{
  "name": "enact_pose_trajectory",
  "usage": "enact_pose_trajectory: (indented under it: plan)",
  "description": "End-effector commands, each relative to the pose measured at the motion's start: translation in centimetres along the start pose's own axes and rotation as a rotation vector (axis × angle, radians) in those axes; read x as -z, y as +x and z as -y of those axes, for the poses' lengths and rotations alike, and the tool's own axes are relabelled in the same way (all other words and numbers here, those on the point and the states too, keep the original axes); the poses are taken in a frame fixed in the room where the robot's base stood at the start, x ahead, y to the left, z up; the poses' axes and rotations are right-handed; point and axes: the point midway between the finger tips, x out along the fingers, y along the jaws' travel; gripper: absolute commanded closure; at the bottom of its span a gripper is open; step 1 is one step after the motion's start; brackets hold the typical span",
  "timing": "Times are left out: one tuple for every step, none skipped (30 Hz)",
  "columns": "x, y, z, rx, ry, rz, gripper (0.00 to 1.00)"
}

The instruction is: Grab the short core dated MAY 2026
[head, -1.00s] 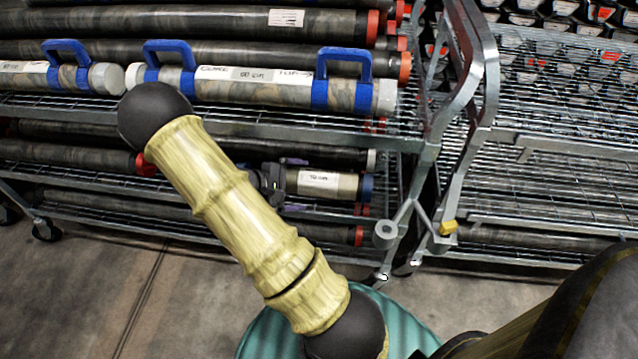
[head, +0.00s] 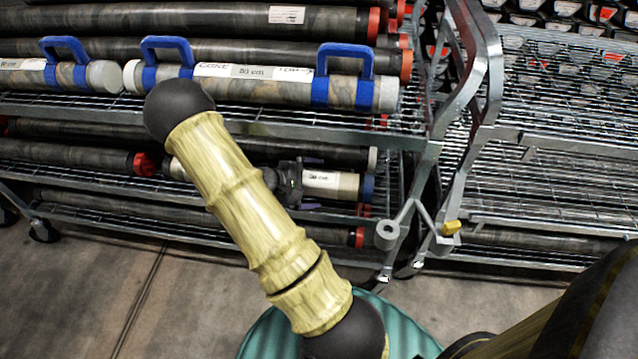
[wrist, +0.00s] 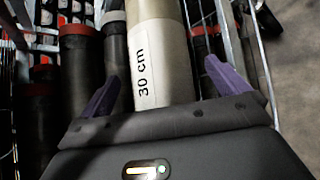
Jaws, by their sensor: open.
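A short pale core with a white "30 cm" label (wrist: 144,62) runs between my fingers in the wrist view. In the head view the short core (head: 330,184) lies on the middle shelf with a blue cap at its right end, partly hidden by my arm and gripper. No date is readable on it. My gripper (head: 307,185) is over the core's middle part. Its purple fingers stand open on both sides of the core in the wrist view (wrist: 164,85), with gaps on each side. Contact is not visible.
A longer core with blue handles, marked 50 cm (head: 270,88), lies on the shelf above. Dark tubes with red caps (head: 145,163) lie along the same shelf. The metal rack's end frame (head: 470,80) stands to the right. Open floor (head: 90,290) lies in front.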

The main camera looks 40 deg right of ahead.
Motion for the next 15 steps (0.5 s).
enact_pose_trajectory:
  plan:
    - [0.01,-0.02,0.00,0.000,0.000,0.000,0.04]
    - [0.02,-0.05,0.00,-0.001,0.000,-0.001,0.10]
    - [0.04,-0.09,0.01,-0.001,-0.001,-0.001,0.18]
    - [0.08,-0.16,0.04,-0.002,-0.001,-0.002,0.24]
    - [0.09,-0.18,0.04,-0.002,-0.002,-0.002,0.29]
    - [0.10,-0.19,0.05,-0.002,-0.002,-0.002,0.37]
    - [0.11,-0.20,0.06,-0.002,-0.002,-0.003,0.43]
    - [0.13,-0.21,0.06,-0.002,-0.002,-0.003,0.49]
    - [0.15,-0.23,0.07,-0.002,-0.003,-0.004,0.57]
    - [0.16,-0.25,0.08,-0.002,-0.003,-0.004,0.63]
    - [0.17,-0.26,0.08,-0.003,-0.003,-0.005,0.69]
    - [0.19,-0.27,0.09,-0.003,-0.003,-0.005,0.77]
    - [0.20,-0.28,0.09,-0.003,-0.004,-0.005,0.82]
    - [0.21,-0.28,0.09,-0.003,-0.004,-0.005,0.88]
    - [0.05,-0.31,-0.19,-0.008,0.000,-0.002,0.94]
